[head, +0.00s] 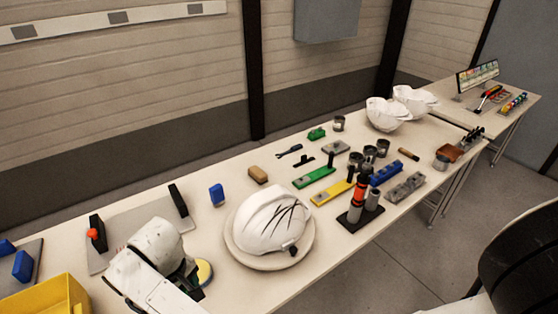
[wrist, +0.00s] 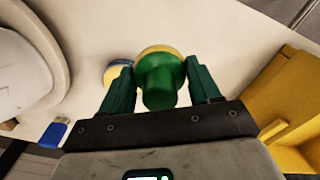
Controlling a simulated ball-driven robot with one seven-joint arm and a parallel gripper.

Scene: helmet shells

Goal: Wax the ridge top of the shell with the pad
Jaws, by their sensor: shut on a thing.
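A white helmet shell (head: 262,212) with thin dark branching lines sits on a round pale stand (head: 240,258) in the head view. At the left edge of the wrist view the shell (wrist: 20,70) shows in part. My gripper (wrist: 161,74) is shut on a green-handled pad (wrist: 160,85) with a pale yellow rim, held over the table left of the shell in the head view. There the arm mostly hides the held pad and the fingers. A yellow and blue disc (head: 204,271) shows between gripper and stand; in the wrist view it lies partly behind a finger (wrist: 118,70).
A yellow bin (head: 50,297) stands at the left, also in the wrist view (wrist: 285,100). A blue block (head: 217,194) and a brown block (head: 258,175) lie behind the stand. A dark rack with an orange-banded cylinder (head: 360,192) stands to the right.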

